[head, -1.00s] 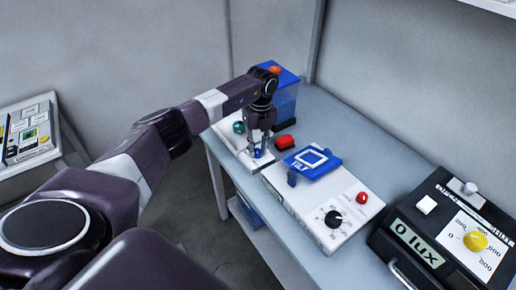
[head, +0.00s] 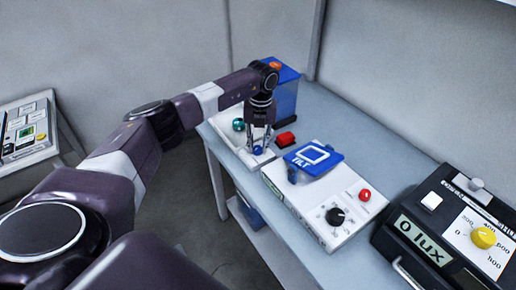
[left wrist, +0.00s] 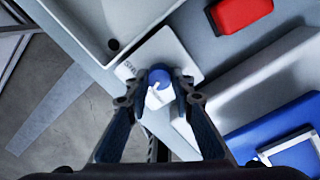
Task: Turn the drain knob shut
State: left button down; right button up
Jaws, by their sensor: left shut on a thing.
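The drain knob is a small blue round knob (left wrist: 159,78) with a white mark, on a white plate (left wrist: 172,48) at the corner of a white basin (left wrist: 88,22). In the head view the knob (head: 258,150) shows low between the fingers. My left gripper (head: 260,148) points down over the plate and is shut on the knob. In the left wrist view its two dark fingers (left wrist: 158,88) stand on either side of the knob. The exact contact is hard to see. My right gripper is not in view.
A red block (head: 286,139) lies right of the plate. A white box (head: 318,205) with a blue TILT panel (head: 314,158), black dial and red button stands nearer. A black lux meter (head: 440,225) is at the right. A blue container (head: 286,100) stands behind the gripper.

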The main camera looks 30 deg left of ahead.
pick_arm(q)
jog(key=m+b, duration=0.3)
jog(key=m, duration=0.3)
jog(key=m+b, duration=0.1)
jog(key=m, duration=0.2)
jog(key=shift+m, duration=0.4)
jog(key=shift+m+b, duration=0.6)
jog(key=shift+m, duration=1)
jog(key=c, duration=1.7)
grip_release()
jog(key=shift+o, duration=0.2)
